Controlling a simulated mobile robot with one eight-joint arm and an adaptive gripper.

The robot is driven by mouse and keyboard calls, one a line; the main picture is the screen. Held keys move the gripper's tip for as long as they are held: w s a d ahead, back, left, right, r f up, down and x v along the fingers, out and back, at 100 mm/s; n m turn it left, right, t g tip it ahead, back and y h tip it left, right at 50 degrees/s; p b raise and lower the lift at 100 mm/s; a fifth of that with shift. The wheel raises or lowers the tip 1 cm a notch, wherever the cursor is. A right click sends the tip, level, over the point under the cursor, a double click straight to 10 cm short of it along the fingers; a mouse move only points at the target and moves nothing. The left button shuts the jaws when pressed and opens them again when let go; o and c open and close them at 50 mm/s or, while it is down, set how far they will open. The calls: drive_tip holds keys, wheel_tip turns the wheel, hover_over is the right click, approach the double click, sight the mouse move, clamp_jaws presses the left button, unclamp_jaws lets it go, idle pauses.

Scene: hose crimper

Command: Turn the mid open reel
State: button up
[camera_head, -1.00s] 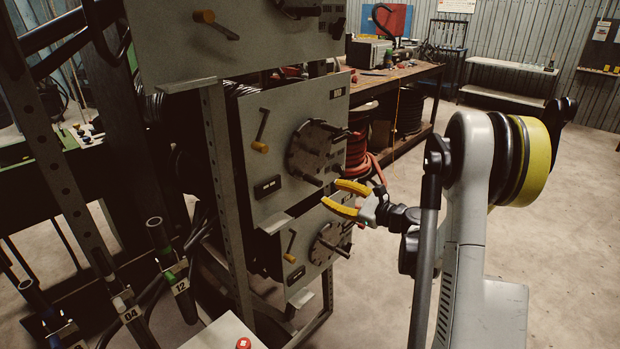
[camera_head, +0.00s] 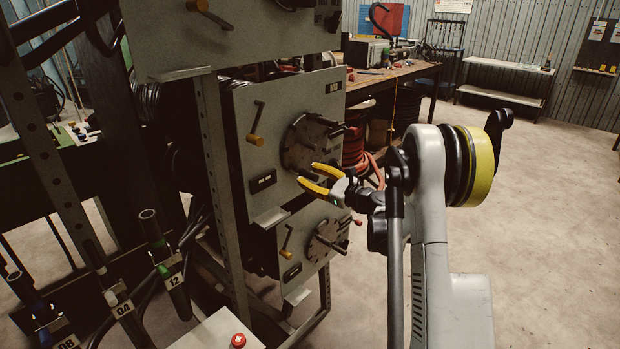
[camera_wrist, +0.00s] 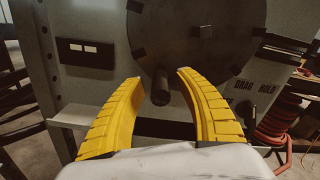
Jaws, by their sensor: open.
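The middle reel's grey panel (camera_head: 258,185) carries a round dark disc (camera_head: 300,148) with several short dark pegs. In the wrist view the disc (camera_wrist: 190,40) fills the upper middle, and a dark peg (camera_wrist: 161,88) points toward me. My gripper (camera_head: 311,179) has yellow fingers and is open at the disc's lower edge. In the wrist view its fingertips (camera_wrist: 160,80) are on either side of that peg, with gaps showing on both sides. I cannot tell how far the tips reach along it.
A lower panel with a smaller disc (camera_head: 326,240) sits below, and an upper panel (camera_head: 230,45) above. A workbench (camera_head: 395,80) stands behind, with red hose coils (camera_head: 356,140). Open floor (camera_head: 550,200) lies to the right. Numbered hose ends (camera_head: 172,270) stand at lower left.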

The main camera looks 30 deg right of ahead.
clamp_jaws()
